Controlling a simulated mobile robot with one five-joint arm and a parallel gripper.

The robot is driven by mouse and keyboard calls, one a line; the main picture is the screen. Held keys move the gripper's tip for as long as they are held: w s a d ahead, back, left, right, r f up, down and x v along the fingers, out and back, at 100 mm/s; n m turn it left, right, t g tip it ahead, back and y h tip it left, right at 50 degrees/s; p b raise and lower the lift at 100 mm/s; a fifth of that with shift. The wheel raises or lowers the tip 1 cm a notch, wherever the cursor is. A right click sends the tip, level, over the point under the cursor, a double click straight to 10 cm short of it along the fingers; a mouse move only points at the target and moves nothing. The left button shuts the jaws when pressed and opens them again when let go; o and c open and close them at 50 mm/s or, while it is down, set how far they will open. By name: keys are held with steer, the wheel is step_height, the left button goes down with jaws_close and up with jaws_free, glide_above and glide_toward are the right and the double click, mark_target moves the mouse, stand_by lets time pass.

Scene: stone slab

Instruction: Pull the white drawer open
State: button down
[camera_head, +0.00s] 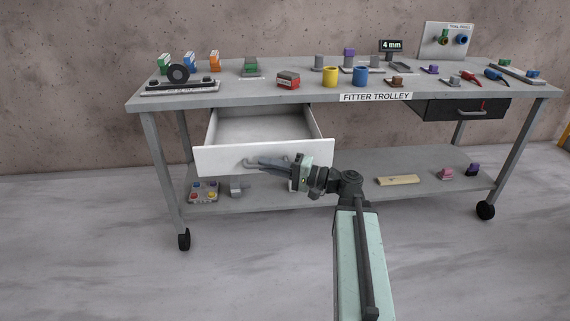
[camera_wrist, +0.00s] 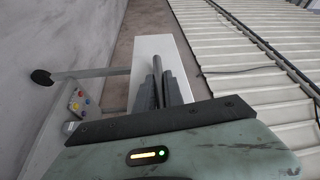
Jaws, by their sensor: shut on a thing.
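The white drawer (camera_head: 222,158) hangs under the left part of the grey trolley top in the head view. It stands well out from the trolley, and its inside shows bare. Its white front also shows in the wrist view (camera_wrist: 149,52). A grey handle (camera_head: 248,163) is on the drawer front, partly hidden by the fingers. My gripper (camera_head: 262,163) reaches in from the right along the front and is shut on the handle. In the wrist view the fingers (camera_wrist: 164,88) are close together against the white front.
The trolley top (camera_head: 300,97) carries blocks, cups and tools. A black drawer (camera_head: 462,108) is under its right end. The lower shelf (camera_head: 345,180) holds a tray with coloured knobs (camera_head: 203,192) and a pale bar (camera_head: 398,180). The floor in front is clear.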

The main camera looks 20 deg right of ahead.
steer(key=shift+s+a+g, duration=0.25)
steer(key=shift+a+g, duration=0.05)
steer(key=shift+a, duration=0.2)
steer(key=c, duration=1.5)
jaws_free()
steer(key=shift+o, duration=0.2)
steer(key=shift+d, duration=0.1)
steer(key=shift+d, duration=0.1)
steer(key=v, duration=0.7)
steer(key=shift+s+d+f+b, duration=0.15)
steer(key=shift+s+b, duration=0.1)
steer(key=shift+b, duration=0.05)
